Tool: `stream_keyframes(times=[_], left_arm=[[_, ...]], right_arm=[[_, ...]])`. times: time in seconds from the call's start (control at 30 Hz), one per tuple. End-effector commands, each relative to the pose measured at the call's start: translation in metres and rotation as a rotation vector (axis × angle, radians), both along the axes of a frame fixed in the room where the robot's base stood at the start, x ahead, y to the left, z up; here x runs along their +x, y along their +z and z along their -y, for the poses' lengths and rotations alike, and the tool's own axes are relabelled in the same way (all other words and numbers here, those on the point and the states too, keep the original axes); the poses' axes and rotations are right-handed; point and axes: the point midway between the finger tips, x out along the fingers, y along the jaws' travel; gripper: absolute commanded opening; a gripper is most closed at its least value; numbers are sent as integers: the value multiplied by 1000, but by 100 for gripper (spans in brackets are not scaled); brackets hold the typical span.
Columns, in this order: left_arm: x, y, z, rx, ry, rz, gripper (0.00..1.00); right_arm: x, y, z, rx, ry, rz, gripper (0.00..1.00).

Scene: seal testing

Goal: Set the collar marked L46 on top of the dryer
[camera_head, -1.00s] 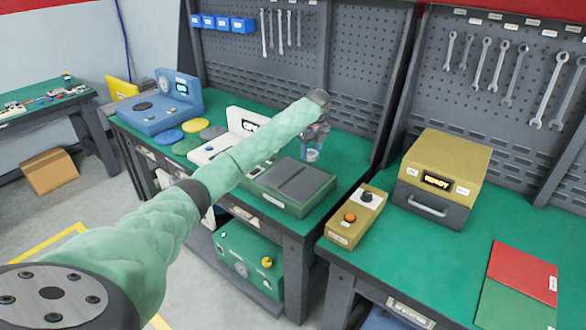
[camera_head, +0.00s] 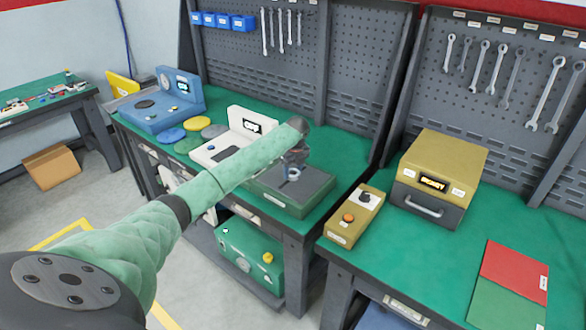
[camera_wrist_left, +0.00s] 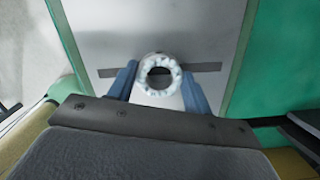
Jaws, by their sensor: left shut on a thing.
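My left gripper (camera_head: 293,168) is shut on a white ring-shaped collar (camera_wrist_left: 160,92), with one blue finger on each side of it in the left wrist view. The collar also shows small and pale under the gripper in the head view (camera_head: 292,175). No marking on it can be read. It is over the flat grey top of a green-sided box (camera_head: 312,188), which I take for the dryer; a dark slot crosses that top in the wrist view. I cannot tell whether the collar touches the top. My right gripper is not in view.
A white device with a display (camera_head: 240,135) stands just left of the green box. A pegboard (camera_head: 350,80) rises behind.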

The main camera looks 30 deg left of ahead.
Motion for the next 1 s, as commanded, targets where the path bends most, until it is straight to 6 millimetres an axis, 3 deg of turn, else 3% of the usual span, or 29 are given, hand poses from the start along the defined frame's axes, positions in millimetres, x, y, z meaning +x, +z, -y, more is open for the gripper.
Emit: stream_keyframes(times=[0.37,0.4,0.5,0.93,1.0], left_arm=[[0,-2,0,0,0,1,19],[0,-3,0,0,0,0,54],[0,-3,0,0,0,0,72],[0,4,0,1,0,1,72],[0,11,1,1,0,3,72]], right_arm=[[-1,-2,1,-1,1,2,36],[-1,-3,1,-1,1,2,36],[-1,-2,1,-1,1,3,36],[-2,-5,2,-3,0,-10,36],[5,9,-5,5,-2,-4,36]])
